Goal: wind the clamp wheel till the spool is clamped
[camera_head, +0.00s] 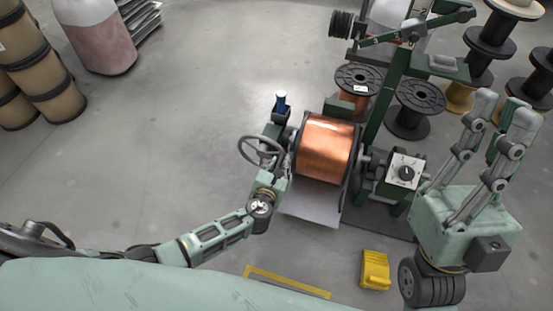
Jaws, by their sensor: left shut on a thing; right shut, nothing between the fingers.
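The clamp wheel (262,152) is a dark grey handwheel on the left side of the winding machine. My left gripper (270,178) is at the lower rim of the wheel and is shut on it; its fingertips are mostly hidden. The copper spool (326,150) lies on its side in the machine, just right of the wheel, with dark flanges at its ends. I cannot tell whether the clamp touches the spool. My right gripper (502,112) is at the right, pointing up, shut and empty, apart from the machine.
A control box with a dial (406,171) stands right of the spool. A yellow object (375,270) lies on the floor in front. Brown drums (40,70) and a pink-and-white cylinder (97,35) stand at far left. The left floor is clear.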

